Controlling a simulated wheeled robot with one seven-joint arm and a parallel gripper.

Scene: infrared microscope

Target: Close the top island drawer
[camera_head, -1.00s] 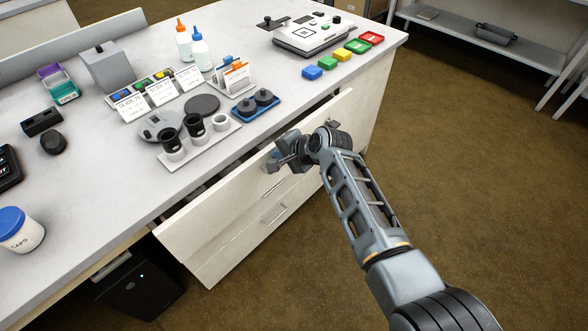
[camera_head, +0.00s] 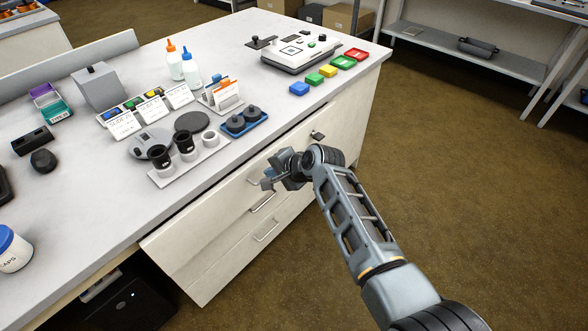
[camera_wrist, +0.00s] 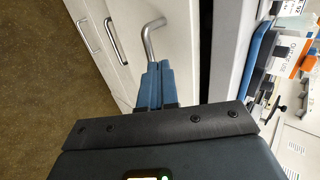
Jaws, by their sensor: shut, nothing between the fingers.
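The top island drawer (camera_head: 215,205) is a pale front just under the grey countertop. It sits close to the cabinet, but I cannot tell whether it is fully flush. In the wrist view, the drawer front (camera_wrist: 180,40) has a dark strip between its upper edge and the countertop. Its metal bar handle (camera_wrist: 150,38) is right by my fingertips. My gripper (camera_wrist: 157,68) is shut and empty, its blue fingers pointing at the drawer front beside the handle; contact is unclear. In the head view, my gripper (camera_head: 268,182) is in front of the drawer and partly covers it.
Lower drawers with bar handles (camera_head: 266,230) are below. The countertop (camera_head: 90,200) holds a tray with black eyepieces (camera_head: 185,148), slide cards (camera_head: 152,112), bottles (camera_head: 190,70), a microscope stage (camera_head: 300,48) and coloured blocks (camera_head: 328,71). A black computer case (camera_head: 130,305) stands underneath. Brown floor (camera_head: 460,190) is clear at right.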

